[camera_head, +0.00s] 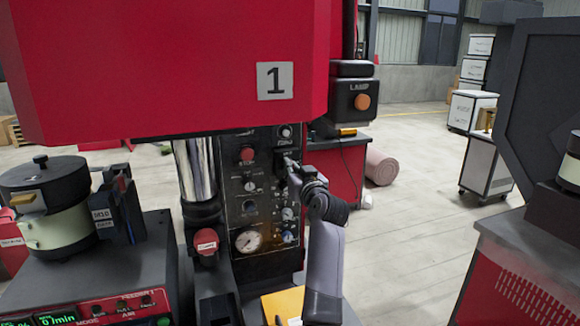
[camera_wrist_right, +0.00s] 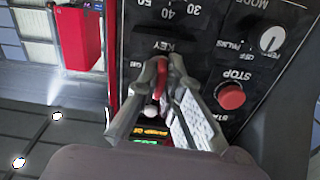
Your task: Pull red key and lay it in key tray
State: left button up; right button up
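The red key (camera_wrist_right: 162,72) shows in the right wrist view at the KEY label on a black control panel. It sits between the fingertips of my right gripper (camera_wrist_right: 163,88), which look closed on it from both sides. In the head view my right gripper (camera_head: 291,167) is at the upper right part of the panel (camera_head: 262,185), and it hides the key there. A yellow-orange flat thing (camera_head: 283,303) lies at the bottom; I cannot tell whether it is the key tray. My left gripper is not in view.
Above the panel hangs a large red press housing (camera_head: 190,60) marked 1. A lamp box (camera_head: 352,98) is right of the panel. A feeder (camera_head: 55,205) stands at the left. A red stop button (camera_wrist_right: 231,96) is close to my right fingers. Open floor lies to the right.

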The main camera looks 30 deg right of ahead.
jog(key=shift+s, duration=0.2)
grip_shut()
jog(key=shift+p+v, duration=1)
jog(key=shift+v, duration=1.85)
jog(key=shift+a, duration=0.1)
jog(key=s+a+f+n+y+b, duration=0.1)
jog(key=s+a+f+b, duration=0.1)
jog(key=s+a+f, duration=0.6)
jog(key=s+a+f+n+y+b, duration=0.15)
jog(key=s+a+f, duration=0.3)
jog(key=f, duration=0.55)
jog(key=s+a+f+b, duration=0.1)
jog(key=s+a+f, duration=0.2)
jog(key=s+a, duration=0.2)
jog(key=s+a+f+y+b, duration=0.1)
jog(key=s+a, duration=0.4)
jog(key=s, duration=0.5)
notch_tip(320, 180, down, 2)
jog(key=shift+s+a+f+b, duration=0.1)
jog(key=shift+s+a+b, duration=0.1)
jog(key=shift+b, duration=0.35)
jog(key=shift+w+y, duration=0.1)
jog(key=shift+y, duration=0.15)
